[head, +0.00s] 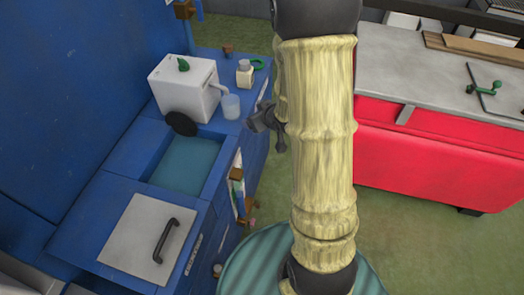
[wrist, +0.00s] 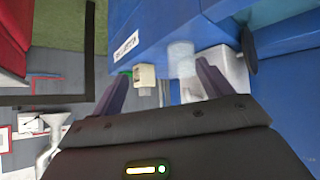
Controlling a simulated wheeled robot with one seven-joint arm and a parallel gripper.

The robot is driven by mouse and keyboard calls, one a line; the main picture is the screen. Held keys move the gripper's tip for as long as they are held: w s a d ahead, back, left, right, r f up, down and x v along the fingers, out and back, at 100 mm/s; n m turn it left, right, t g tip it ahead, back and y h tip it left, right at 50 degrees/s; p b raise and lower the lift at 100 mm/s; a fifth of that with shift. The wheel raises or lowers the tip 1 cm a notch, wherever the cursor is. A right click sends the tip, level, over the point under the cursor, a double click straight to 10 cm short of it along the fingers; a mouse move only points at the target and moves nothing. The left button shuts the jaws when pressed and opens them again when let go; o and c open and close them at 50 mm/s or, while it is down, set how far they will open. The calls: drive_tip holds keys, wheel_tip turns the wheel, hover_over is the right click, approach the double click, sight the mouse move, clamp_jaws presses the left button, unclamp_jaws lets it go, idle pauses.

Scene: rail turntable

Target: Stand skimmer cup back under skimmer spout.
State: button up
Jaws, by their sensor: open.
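The skimmer is a white box (head: 183,88) with a black disc on its front and a green knob on top, standing on the blue cabinet. Its short white spout (head: 219,89) sticks out to the right. The translucent pale cup (head: 230,107) stands upright on the blue top at the spout's end; whether it is exactly beneath cannot be told. In the wrist view, the cup (wrist: 181,58) shows beyond my open gripper (wrist: 162,72), nearer the right finger. Nothing is visibly held. The white box (wrist: 232,68) is partly hidden behind that finger. In the head view my arm hides much of the gripper.
A small cream bottle (head: 244,73) and a green ring (head: 258,64) stand behind the cup. A water-filled basin (head: 185,165) and a grey lid with a black handle (head: 148,240) are nearer. A red bench with a grey top (head: 385,65) stands right, across green floor.

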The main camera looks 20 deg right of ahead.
drive_tip(key=s+a+r+m+g, duration=0.1)
drive_tip(key=s+a+r+g, duration=0.1)
drive_tip(key=s, duration=0.6)
drive_tip(key=s+a+r+m+g+h, duration=0.1)
drive_tip(key=s+a+r+g, duration=0.1)
drive_tip(key=s+g, duration=0.3)
drive_tip(key=s+a, duration=0.1)
drive_tip(key=s, duration=0.3)
drive_tip(key=shift+a+r+m, duration=0.3)
drive_tip(key=shift+r+m, duration=0.1)
drive_tip(key=shift+w, duration=0.1)
drive_tip(key=w+p+v, duration=0.2)
drive_tip(key=p+v, duration=0.9)
drive_tip(key=shift+w+r, duration=0.25)
